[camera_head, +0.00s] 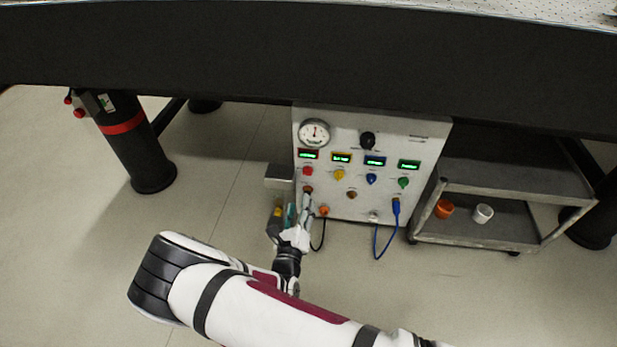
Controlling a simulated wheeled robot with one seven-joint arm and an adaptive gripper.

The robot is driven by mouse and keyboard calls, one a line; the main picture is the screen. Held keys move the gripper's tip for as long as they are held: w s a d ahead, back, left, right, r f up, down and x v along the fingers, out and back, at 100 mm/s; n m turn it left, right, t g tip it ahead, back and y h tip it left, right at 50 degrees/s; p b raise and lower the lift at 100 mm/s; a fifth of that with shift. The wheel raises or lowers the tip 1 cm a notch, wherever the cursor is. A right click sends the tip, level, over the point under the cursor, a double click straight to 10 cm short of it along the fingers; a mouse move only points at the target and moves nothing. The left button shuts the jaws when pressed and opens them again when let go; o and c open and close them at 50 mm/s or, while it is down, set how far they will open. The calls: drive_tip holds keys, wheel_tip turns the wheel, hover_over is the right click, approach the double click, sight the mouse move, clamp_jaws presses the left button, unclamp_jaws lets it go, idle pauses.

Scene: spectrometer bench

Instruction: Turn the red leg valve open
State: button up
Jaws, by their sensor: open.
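A pale control panel (340,205) stands under the bench. Its row of coloured knobs has a red knob (307,171) at the left, below a red-framed display (307,155). The knob's turn position is too small to read. The bench leg at the left (140,155) has a red band and a small valve block (90,103) with red knobs (79,113). My gripper (292,208) is open at the panel's lower left corner, below the red knob. One finger overlaps the panel's lower left in the picture; whether it touches cannot be told.
Yellow (339,175), blue (371,179) and green (403,182) knobs sit right of the red one. A gauge (314,133) is above. A blue cable (377,240) hangs below. A grey cart (470,229) stands right; the bench edge (300,60) overhangs everything.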

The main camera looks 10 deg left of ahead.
sight(307, 175)
drive_tip(key=w+b, duration=0.1)
drive_tip(key=w, duration=0.3)
drive_tip(key=w+b, duration=0.2)
drive_tip(key=w, duration=0.2)
drive_tip(key=w+b, duration=0.1)
drive_tip(key=w, duration=0.3)
drive_tip(key=shift+d, duration=0.25)
clamp_jaws()
